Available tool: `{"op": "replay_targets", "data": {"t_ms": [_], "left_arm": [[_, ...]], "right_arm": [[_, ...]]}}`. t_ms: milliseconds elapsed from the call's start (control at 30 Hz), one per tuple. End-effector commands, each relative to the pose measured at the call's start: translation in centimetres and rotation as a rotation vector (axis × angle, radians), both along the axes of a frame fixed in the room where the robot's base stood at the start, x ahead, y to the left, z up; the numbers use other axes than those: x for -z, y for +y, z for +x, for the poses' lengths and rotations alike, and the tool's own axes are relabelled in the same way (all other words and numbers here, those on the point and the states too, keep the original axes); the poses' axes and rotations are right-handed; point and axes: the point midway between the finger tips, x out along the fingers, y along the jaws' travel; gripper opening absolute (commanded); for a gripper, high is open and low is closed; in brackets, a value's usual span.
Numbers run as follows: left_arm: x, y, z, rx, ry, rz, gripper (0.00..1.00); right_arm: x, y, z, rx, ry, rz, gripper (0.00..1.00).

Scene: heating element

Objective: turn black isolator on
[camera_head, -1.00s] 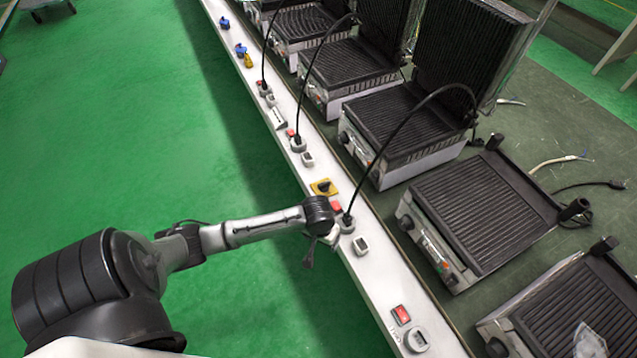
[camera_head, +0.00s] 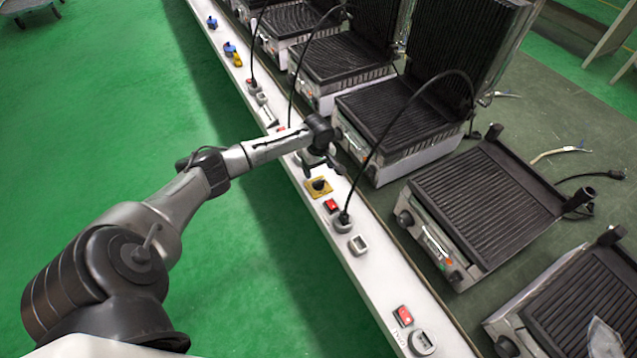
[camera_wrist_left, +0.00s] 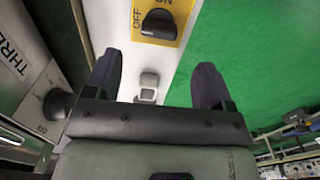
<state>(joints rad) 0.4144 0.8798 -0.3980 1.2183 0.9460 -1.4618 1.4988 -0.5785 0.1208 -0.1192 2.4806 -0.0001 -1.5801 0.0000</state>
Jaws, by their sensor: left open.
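The black isolator (camera_head: 319,185) is a black rotary knob on a yellow plate, set in the white rail. In the left wrist view the black knob (camera_wrist_left: 159,24) is at the top centre, with OFF and ON printed on its yellow plate. The knob looks turned towards neither word clearly enough to tell its setting. My left gripper (camera_head: 322,166) is just above and behind the isolator in the head view. In the wrist view its two fingers (camera_wrist_left: 155,85) are apart and empty, with the knob beyond their tips. My right gripper is not in view.
The white rail (camera_head: 375,270) carries a red switch (camera_head: 331,205) and a socket with a black cable (camera_head: 342,222) near the isolator. Contact grills (camera_head: 480,205) stand along the right side of the rail. Green floor (camera_head: 110,130) lies open on the left.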

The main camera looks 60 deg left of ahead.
Motion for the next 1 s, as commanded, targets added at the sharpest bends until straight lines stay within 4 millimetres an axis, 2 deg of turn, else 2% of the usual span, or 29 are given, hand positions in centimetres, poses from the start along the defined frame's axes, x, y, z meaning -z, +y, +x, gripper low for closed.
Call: {"op": "replay_targets", "data": {"t_ms": [33, 100, 400, 600, 900, 1000], "left_arm": [[1.4, 0.0, 0.0, -0.001, 0.001, -0.001, 0.77], [2.6, -0.1, 0.0, -0.001, 0.000, -0.001, 0.77], [6.1, -0.1, 0.0, 0.001, 0.001, 0.000, 0.77], [6.9, -0.1, 0.0, 0.002, 0.000, 0.000, 0.77], [6.9, -0.1, 0.0, 0.002, 0.000, 0.000, 0.77], [6.9, -0.1, 0.0, 0.002, 0.000, 0.000, 0.69]], "right_arm": [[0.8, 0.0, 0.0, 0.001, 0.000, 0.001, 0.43], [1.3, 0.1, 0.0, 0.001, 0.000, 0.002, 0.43], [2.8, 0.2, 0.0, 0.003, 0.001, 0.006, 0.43], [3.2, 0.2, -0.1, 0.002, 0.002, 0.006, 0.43], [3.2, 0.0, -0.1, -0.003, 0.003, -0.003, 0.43], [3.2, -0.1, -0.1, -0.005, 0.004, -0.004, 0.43]]}}
